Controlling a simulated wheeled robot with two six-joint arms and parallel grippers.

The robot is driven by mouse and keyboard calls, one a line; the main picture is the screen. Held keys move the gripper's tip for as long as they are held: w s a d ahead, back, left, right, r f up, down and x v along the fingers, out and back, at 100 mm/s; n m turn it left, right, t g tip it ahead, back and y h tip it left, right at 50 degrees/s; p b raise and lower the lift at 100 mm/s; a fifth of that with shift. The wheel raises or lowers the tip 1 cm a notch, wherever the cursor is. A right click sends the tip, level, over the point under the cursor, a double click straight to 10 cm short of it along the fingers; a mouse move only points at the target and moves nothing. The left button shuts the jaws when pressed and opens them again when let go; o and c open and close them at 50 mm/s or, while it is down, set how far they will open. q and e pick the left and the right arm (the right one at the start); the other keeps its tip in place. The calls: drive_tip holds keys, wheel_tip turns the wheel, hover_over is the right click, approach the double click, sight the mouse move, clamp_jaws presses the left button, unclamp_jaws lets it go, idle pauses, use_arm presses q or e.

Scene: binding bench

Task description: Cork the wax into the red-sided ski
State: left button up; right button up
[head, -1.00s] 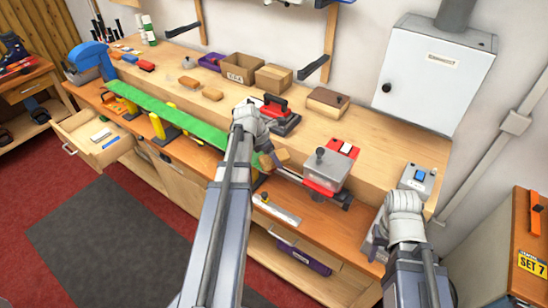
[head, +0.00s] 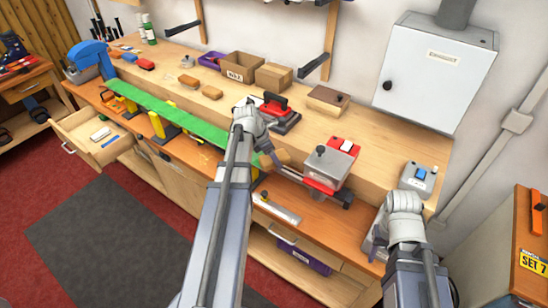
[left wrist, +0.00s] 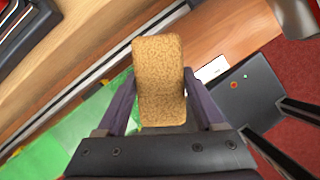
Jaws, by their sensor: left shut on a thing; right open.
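A long ski (head: 165,112) with a green face up lies along the front of the bench; its right part is behind my left arm. I cannot make out the colour of its sides. The green face also shows at lower left in the left wrist view (left wrist: 55,135). My left gripper (head: 272,160) is shut on a tan cork block (left wrist: 160,85), which shows small in the head view (head: 283,157). The cork is near the ski's right end, off to one side of the green; contact is not visible. My right gripper (head: 376,240) is open at the bench's right end.
Yellow vises (head: 157,126) stand under the ski. A grey box with red parts (head: 328,168) stands right of the cork. A red-handled iron (head: 275,112) and cardboard boxes (head: 240,66) are behind. An open drawer (head: 92,135) juts out at left.

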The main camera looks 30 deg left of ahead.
use_arm(q)
drive_tip(key=shift+f+b, duration=0.5)
drive_tip(key=shift+f, duration=0.05)
drive_tip(key=shift+w+a+r, duration=0.15)
drive_tip(key=shift+a, duration=1.6)
drive_tip(key=shift+a, duration=0.1)
drive_tip(key=shift+w+a, duration=0.1)
drive_tip(key=shift+a, duration=1.5)
drive_tip(key=shift+w+a, duration=0.15)
drive_tip(key=shift+a, duration=1.65)
